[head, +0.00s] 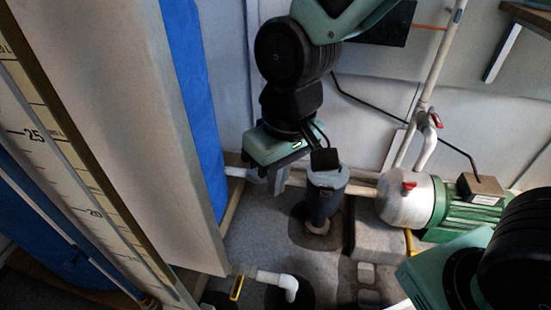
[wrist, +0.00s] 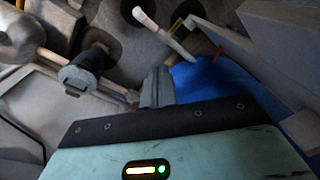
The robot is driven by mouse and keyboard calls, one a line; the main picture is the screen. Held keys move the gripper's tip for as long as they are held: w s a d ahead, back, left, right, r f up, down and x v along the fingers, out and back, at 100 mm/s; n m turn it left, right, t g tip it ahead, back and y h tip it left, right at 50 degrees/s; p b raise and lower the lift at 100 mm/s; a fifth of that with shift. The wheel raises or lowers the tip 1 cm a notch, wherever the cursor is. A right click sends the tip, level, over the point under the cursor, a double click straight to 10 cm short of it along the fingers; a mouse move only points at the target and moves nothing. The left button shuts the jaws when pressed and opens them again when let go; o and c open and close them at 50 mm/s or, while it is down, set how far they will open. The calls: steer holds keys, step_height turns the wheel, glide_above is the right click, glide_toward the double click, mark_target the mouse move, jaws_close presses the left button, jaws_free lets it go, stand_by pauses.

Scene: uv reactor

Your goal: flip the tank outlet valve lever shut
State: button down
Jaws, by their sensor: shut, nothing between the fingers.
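My gripper (head: 279,184) points down between the blue tank (head: 193,90) and the dark grey filter housing (head: 325,195). Its fingers are together and empty in the wrist view (wrist: 157,80). A pale pipe (head: 236,172) runs from the tank side toward the housing, passing behind my gripper in the head view. No lever on this stretch can be made out, as the gripper covers part of it. A yellow lever (head: 236,288) sits on a white pipe (head: 270,277) low in front. It also shows in the wrist view (wrist: 176,25), near a small orange piece (wrist: 217,55) by the blue tank.
A green pump (head: 460,212) with a silver front (head: 404,204) stands at right. A beige panel (head: 140,120) and a scale strip (head: 60,150) fill the left. Grey floor lies between.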

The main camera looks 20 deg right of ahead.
steer(key=w+d+f+m+t+p, duration=0.1)
steer(key=w+f+m, duration=0.2)
steer(key=w, duration=0.6)
steer(key=w+f+m+p, duration=0.1)
steer(key=w+f+m, duration=0.25)
steer(key=w, duration=0.55)
steer(key=w+d+f+m+t+h+p, duration=0.1)
steer(key=w+d+f+m, duration=0.1)
steer(key=w+d+f, duration=0.3)
steer(key=w+d+f+m+t+h+p, duration=0.1)
steer(key=w+d+f, duration=0.4)
steer(key=w, duration=0.6)
step_height(320, 180, down, 2)
steer(key=shift+f+m+h, duration=0.1)
steer(key=shift+m+h, duration=0.4)
steer(key=shift+m, duration=0.05)
steer(key=b+x, duration=0.5)
steer(key=x, duration=0.5)
steer(key=s, duration=0.1)
steer(key=s+a, duration=0.1)
steer(key=s+b, duration=0.1)
steer(key=shift+s+a, duration=0.15)
steer(key=shift+a, duration=0.2)
